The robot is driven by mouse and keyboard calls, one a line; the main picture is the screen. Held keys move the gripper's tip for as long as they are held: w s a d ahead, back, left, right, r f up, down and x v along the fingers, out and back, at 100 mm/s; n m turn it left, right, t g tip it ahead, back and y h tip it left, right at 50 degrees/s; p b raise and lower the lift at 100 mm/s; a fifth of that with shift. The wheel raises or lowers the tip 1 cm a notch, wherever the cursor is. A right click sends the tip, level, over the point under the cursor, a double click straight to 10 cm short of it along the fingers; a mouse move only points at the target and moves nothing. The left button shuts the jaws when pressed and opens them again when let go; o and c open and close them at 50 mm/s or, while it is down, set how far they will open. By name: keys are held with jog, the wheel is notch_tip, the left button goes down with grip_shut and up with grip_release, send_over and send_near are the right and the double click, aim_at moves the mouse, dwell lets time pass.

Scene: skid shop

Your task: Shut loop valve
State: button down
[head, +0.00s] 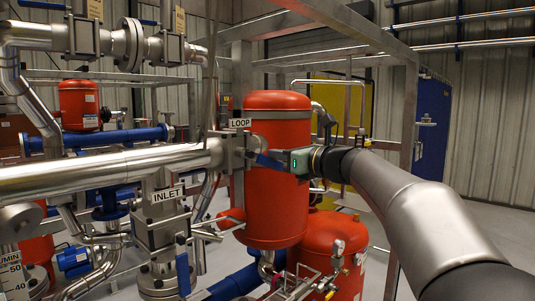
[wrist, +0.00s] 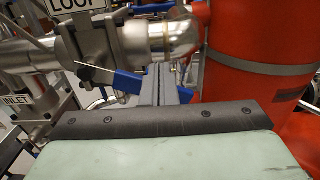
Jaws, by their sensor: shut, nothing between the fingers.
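The loop valve (head: 236,150) sits on the large silver pipe under the LOOP sign (head: 240,123). Its blue lever handle (head: 270,162) points right, toward my gripper. In the wrist view the valve body (wrist: 92,42) is at upper left, and the blue handle (wrist: 127,83) slants down to the right from it. My gripper (wrist: 160,88) is shut and empty, its grey fingers close together beside the handle. More blue (wrist: 185,94) shows right of the fingers. I cannot tell whether the fingers touch the handle. In the head view the fingertips are hard to make out.
A tall red tank (head: 277,200) stands right behind the handle and close to my gripper. The INLET valve (head: 160,215) with its sign is below and left. A second red tank (head: 330,250) and a steel frame post (head: 405,150) are at right.

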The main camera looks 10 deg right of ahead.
jog(key=shift+s+a+f+b, duration=0.1)
jog(key=shift+a+f+b, duration=0.05)
jog(key=shift+f+b, duration=0.5)
jog(key=shift+s+a+f+b, duration=0.15)
jog(key=shift+f+b, duration=0.3)
jog(key=shift+f, duration=0.25)
jog(key=shift+s+a+f+b, duration=0.25)
jog(key=shift+a+f+b, duration=0.05)
jog(key=shift+f+b, duration=0.25)
jog(key=shift+s+a+f+b, duration=0.2)
jog(key=shift+a+f+b, duration=0.1)
jog(key=shift+f+b, duration=0.25)
jog(key=f+b+v, duration=0.1)
jog(key=b+v, duration=0.2)
jog(key=v, duration=0.7)
jog(key=shift+s+a+f, duration=0.2)
jog(key=shift+a+f, duration=0.05)
jog(key=shift+f, duration=0.1)
